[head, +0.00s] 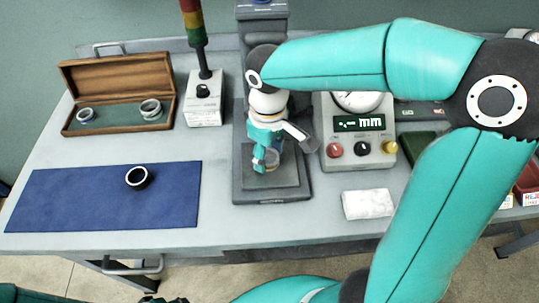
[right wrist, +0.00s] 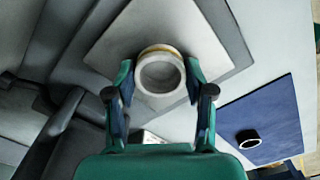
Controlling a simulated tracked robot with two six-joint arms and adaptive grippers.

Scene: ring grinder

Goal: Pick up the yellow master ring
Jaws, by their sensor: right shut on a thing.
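The yellow master ring (right wrist: 160,72) is a grey metal ring with a yellow band at its far rim. It is at the grey plate of the gauge stand (head: 285,180); whether it touches the plate is unclear. My right gripper (right wrist: 160,80) has one finger on each side of the ring and is shut on it. In the head view the right gripper (head: 265,160) points down over the plate and partly hides the ring (head: 272,154). My left gripper is not in view.
A blue mat (head: 80,205) with a black ring (head: 138,177) lies at the left. Behind it is an open wooden case (head: 118,125) holding two rings. A signal-light base (head: 205,110), a display box (head: 360,155) and a white cloth (head: 367,204) flank the stand.

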